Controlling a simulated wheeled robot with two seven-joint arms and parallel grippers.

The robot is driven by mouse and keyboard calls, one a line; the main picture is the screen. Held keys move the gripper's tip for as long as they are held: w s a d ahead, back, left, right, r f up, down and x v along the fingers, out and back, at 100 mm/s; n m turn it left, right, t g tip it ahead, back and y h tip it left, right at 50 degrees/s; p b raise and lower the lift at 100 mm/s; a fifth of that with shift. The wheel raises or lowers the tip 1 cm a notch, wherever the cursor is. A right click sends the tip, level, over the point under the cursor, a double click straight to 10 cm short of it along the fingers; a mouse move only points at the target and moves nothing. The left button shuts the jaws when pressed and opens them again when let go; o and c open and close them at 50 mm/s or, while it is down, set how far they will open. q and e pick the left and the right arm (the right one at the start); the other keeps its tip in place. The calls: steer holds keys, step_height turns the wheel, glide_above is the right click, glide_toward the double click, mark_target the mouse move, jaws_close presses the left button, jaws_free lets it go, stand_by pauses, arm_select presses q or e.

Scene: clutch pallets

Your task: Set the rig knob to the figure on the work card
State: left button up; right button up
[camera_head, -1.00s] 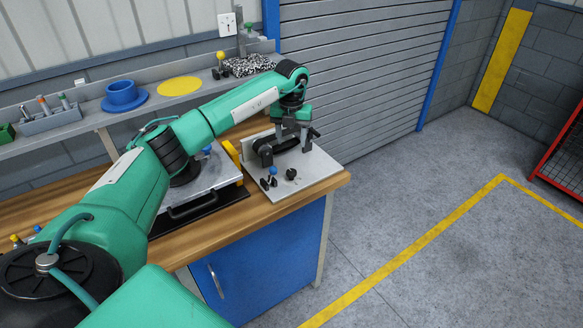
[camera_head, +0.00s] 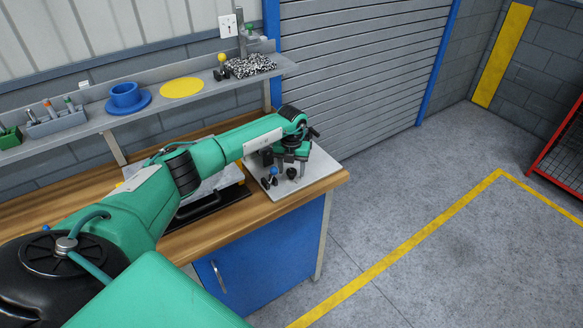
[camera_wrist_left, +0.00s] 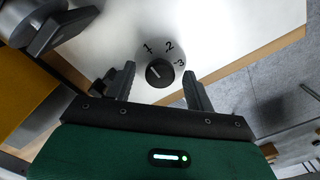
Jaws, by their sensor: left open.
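The rig knob (camera_head: 292,173) is a small round black knob on a pale plate (camera_head: 318,168) at the bench's right end. In the left wrist view the knob (camera_wrist_left: 160,73) has a white mark pointing up and left, near the 1 side of a white dial with 1, 2 and 3. My left gripper (camera_head: 290,163) is over the knob, pointing down. In the left wrist view its open fingers (camera_wrist_left: 158,78) stand either side of the knob, apart from it. I see no readable work card. My right gripper is not in view.
A blue-topped lever (camera_head: 272,173) stands just left of the knob. A grey tray-like fixture with a black handle (camera_head: 202,205) is further left on the wooden bench (camera_head: 240,219).

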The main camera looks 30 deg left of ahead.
arm_select(q)
steer(key=c, duration=1)
steer(key=m+b, duration=0.2)
steer(key=shift+f+b, duration=0.2)
steer(key=shift+b, duration=0.1)
steer(key=m+b, duration=0.2)
steer(key=shift+m+b, duration=0.3)
steer(key=shift+m, duration=0.1)
steer(key=m+b, duration=0.3)
steer(key=m, duration=0.1)
steer(key=shift+r+m+b, duration=0.15)
steer(key=shift+m+b, duration=0.85)
steer(key=shift+m, duration=0.4)
steer(key=shift+r+m, duration=0.1)
steer(key=shift+m, duration=0.2)
